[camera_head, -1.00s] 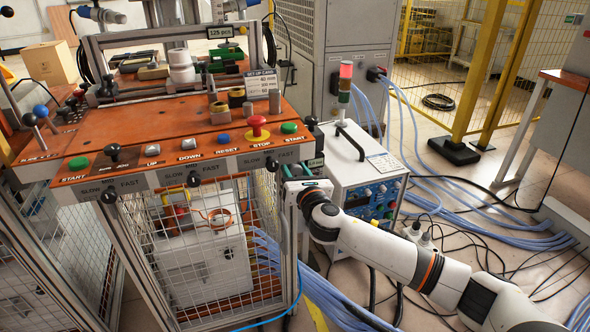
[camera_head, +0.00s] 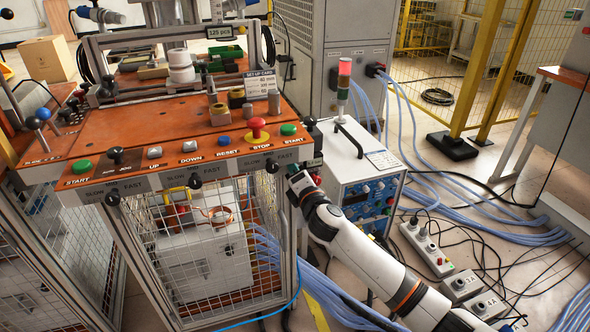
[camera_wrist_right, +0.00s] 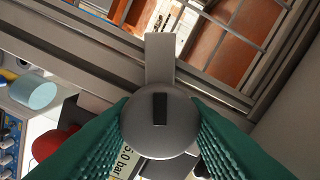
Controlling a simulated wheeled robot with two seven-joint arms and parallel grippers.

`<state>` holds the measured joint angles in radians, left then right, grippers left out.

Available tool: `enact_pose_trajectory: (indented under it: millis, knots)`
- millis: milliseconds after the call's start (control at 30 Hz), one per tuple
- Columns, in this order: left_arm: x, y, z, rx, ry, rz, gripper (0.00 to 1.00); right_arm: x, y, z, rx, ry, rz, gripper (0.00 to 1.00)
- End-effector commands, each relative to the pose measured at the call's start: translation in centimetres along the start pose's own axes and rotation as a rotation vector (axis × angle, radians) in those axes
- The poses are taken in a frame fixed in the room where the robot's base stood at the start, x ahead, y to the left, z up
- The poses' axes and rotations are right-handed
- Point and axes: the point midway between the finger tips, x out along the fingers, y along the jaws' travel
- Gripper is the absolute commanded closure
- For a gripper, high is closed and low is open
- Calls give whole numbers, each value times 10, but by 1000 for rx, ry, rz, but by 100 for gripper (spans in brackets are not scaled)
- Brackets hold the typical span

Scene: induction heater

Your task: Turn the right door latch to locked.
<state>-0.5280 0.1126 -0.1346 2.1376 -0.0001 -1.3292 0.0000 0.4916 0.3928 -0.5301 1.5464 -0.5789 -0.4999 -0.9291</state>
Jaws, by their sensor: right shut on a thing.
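The right door latch shows in the right wrist view as a grey round knob (camera_wrist_right: 140,135) with a dark slot and a flat grey tab. The tab points up in the picture and lies across the grey frame bar (camera_wrist_right: 90,48). My right gripper (camera_wrist_right: 160,122) has its green ribbed fingers on both sides of the knob, shut on it. In the head view my right gripper (camera_head: 302,184) is at the right front corner of the bench, and the latch is hidden there. My left gripper is not in view.
The orange-topped bench (camera_head: 200,120) has several buttons and levers along its front edge. A white control box (camera_head: 365,175) with a signal lamp (camera_head: 344,82) stands close right of my right gripper. Cables and a power strip (camera_head: 425,248) lie on the floor at right.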

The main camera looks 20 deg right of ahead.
Motion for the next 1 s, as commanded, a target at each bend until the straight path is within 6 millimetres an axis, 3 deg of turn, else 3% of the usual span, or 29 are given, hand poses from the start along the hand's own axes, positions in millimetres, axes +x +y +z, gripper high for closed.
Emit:
enact_pose_trajectory:
  millis: [500,1000]
  knots:
    - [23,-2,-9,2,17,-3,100,0,2,0,381,1,2,85]
    - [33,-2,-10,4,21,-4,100,0,3,1,478,1,3,85]
